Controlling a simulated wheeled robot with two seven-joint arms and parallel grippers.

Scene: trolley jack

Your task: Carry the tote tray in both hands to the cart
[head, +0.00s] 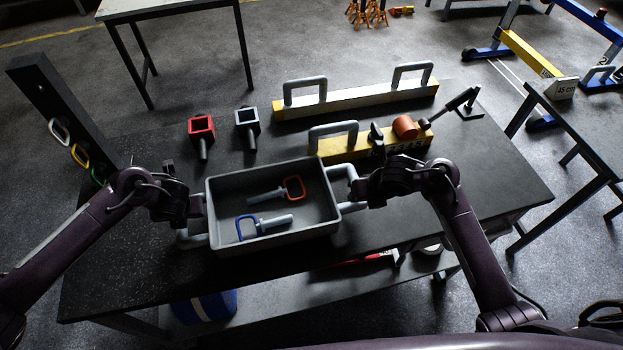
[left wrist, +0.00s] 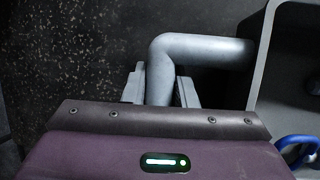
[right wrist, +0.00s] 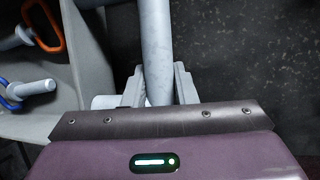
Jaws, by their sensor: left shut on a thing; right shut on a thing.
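The grey tote tray (head: 218,185) is at the middle of the dark workbench, with a light grey handle at each end. Inside it lie an orange-handled pin (head: 292,187) and a blue-handled pin (head: 247,229); parts of both show in the right wrist view. My left gripper (head: 203,206) is shut on the tray's left handle (left wrist: 200,50), which shows between its fingers in the left wrist view. My right gripper (head: 358,190) is shut on the right handle (right wrist: 157,50). I cannot tell whether the tray touches the bench. No cart is clearly identifiable.
A dark rack with coloured rings (head: 60,110) is at left. A side table (head: 580,125) with a "45 cm" sign stands right.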

